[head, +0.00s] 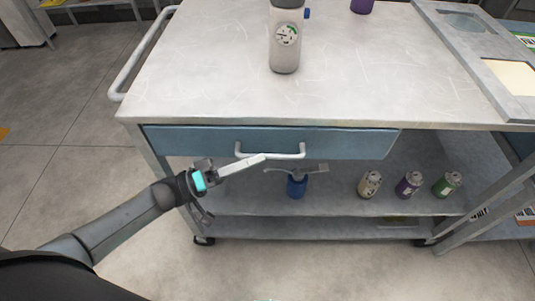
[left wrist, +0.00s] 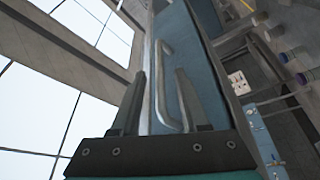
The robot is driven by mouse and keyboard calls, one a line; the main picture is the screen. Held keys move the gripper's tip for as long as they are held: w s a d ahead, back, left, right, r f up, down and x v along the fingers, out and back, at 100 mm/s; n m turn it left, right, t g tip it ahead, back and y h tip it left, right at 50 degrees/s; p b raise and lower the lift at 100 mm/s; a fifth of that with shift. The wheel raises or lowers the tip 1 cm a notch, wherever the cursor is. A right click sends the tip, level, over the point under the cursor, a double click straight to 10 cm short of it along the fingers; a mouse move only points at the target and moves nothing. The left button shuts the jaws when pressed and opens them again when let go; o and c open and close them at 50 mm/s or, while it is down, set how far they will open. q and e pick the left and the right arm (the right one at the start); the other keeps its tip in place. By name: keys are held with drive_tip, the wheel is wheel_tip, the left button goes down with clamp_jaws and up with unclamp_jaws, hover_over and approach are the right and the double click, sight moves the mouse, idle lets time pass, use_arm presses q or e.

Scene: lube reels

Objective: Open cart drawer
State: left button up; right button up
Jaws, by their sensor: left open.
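The cart (head: 190,85) has a pale scratched top, and its blue drawer (head: 215,140) sits under the top edge and looks closed. A pale bar handle (head: 288,155) runs across the drawer front; it also shows in the left wrist view (left wrist: 163,85). My left gripper (head: 262,159) is open at the left part of the handle. In the left wrist view, the handle bar lies between the two open fingers (left wrist: 160,85), with no clear sign of them closing on it. My right gripper is not in view.
A white bottle (head: 285,45) stands on the cart top. The lower shelf holds a blue container (head: 297,186) and several small cans, including a green one (head: 447,184). A side rail (head: 140,55) runs along the cart's left. Floor is clear at left.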

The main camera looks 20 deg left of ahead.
sight(268, 156)
use_arm(q)
drive_tip(key=shift+x, duration=1.75)
clamp_jaws()
